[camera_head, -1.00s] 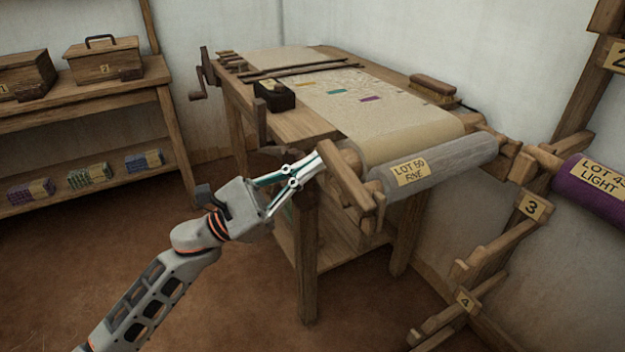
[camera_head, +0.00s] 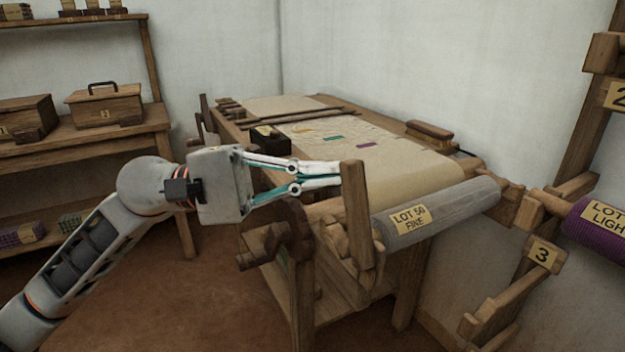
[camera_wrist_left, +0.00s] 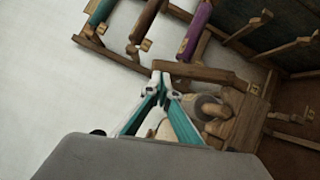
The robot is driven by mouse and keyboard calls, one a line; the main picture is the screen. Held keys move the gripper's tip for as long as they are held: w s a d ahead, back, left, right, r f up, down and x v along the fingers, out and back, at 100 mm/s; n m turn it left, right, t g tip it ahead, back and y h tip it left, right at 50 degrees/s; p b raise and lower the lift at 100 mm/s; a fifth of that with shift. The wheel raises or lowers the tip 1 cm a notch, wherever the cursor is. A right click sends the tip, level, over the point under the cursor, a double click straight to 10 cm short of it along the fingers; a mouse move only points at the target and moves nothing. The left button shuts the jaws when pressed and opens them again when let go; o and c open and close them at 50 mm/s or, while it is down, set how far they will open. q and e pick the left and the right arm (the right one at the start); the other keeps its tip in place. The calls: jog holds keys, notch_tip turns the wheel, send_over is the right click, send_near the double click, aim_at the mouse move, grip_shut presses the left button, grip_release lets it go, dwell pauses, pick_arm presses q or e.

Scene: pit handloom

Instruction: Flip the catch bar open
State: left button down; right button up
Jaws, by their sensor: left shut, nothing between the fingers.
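The catch bar (camera_head: 356,215) is a flat wooden bar standing nearly upright at the near left end of the grey cloth roller (camera_head: 450,209) labelled "LOT 50 FINE". My left gripper (camera_head: 335,176) is shut and empty, with its fingertips at the left side of the bar's upper part; they look in contact, but a tiny gap cannot be ruled out. In the left wrist view the bar (camera_wrist_left: 200,72) runs across just beyond the fingertips (camera_wrist_left: 162,88). My right gripper is out of view.
The loom table (camera_head: 240,128) carries pale cloth, a dark block (camera_head: 270,141) and a brush (camera_head: 429,133). A wooden rack (camera_head: 500,292) with a purple roll (camera_head: 605,225) stands at right, and a shelf (camera_head: 75,142) at left. The floor between is open.

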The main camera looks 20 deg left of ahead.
aim_at(343, 173)
pick_arm(q)
jog(key=s+d+m+y, duration=0.1)
jog(key=s+d+r+m+p, duration=0.1)
jog(key=m, duration=0.1)
jog(key=s+d+r+m+y+p, duration=0.1)
jog(key=d, duration=0.1)
jog(key=shift+r+g+y, duration=0.2)
jog(key=shift+g+y, duration=0.1)
jog(key=shift+g, duration=0.1)
jog(key=shift+s+d+f, duration=0.15)
jog(key=shift+s+d, duration=0.3)
jog(key=shift+d, duration=0.15)
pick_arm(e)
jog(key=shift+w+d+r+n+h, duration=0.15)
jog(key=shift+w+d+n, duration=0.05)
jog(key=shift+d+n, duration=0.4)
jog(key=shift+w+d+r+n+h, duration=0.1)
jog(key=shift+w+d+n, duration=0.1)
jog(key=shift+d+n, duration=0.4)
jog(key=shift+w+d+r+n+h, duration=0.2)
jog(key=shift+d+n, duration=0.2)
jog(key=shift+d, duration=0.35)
pick_arm(q)
jog(key=shift+s+a, duration=0.1)
jog(key=shift+a, duration=0.05)
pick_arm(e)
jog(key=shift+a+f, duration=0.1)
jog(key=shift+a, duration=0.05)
